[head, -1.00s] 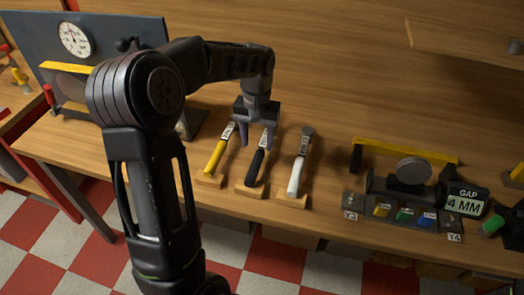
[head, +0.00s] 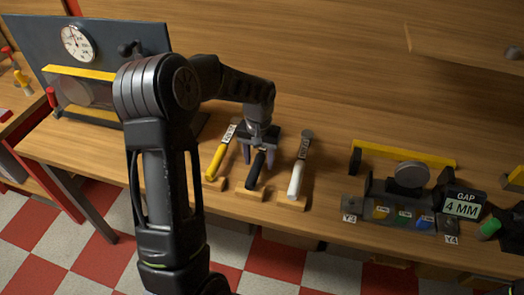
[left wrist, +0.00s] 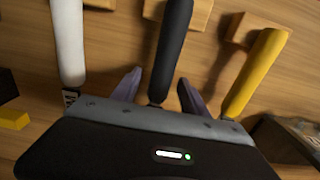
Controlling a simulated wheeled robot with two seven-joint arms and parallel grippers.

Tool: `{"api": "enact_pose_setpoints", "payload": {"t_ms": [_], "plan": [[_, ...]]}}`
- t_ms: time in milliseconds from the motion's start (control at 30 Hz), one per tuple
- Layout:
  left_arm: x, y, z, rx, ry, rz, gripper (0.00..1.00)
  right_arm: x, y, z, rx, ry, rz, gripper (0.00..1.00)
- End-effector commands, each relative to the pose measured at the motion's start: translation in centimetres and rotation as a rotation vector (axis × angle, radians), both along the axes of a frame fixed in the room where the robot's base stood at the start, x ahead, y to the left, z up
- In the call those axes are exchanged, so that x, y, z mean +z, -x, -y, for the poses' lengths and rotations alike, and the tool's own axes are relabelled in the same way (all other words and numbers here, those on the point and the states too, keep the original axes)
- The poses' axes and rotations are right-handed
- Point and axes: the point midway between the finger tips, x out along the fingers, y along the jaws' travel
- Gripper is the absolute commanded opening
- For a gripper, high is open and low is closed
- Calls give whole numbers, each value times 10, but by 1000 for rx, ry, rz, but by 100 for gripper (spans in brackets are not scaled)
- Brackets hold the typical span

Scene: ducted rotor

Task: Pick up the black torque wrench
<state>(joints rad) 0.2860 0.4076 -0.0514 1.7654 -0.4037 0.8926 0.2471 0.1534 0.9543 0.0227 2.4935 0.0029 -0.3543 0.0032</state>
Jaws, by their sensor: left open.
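The black torque wrench (head: 256,171) lies between a yellow-handled wrench (head: 217,160) and a white-handled wrench (head: 297,177), its handle end on a small wooden block. My left gripper (head: 259,158) is open above the black wrench, with a finger to each side of it. In the left wrist view the black handle (left wrist: 172,45) runs between the two purple fingers (left wrist: 158,92), apart from both. The head of the black wrench is hidden under the gripper.
The white handle (left wrist: 68,40) and yellow handle (left wrist: 257,70) flank the fingers closely. A fixture with a yellow bar (head: 405,154) and a "GAP 4 MM" display (head: 462,204) stand to the right. A dial panel (head: 75,42) stands at back left. The bench (head: 330,120) behind is clear.

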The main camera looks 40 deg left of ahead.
Motion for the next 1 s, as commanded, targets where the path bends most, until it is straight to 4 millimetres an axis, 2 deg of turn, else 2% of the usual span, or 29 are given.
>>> {"api": "enact_pose_setpoints", "payload": {"t_ms": [133,667,1000], "plan": [[-8,0,0,1,0,0,52,1,0,0,-1,1,-1,36],[-8,0,0,0,1,0,52,1,0,0,-1,1,-1,36],[-8,0,0,0,1,0,26,1,0,0,-1,1,-1,36]]}}
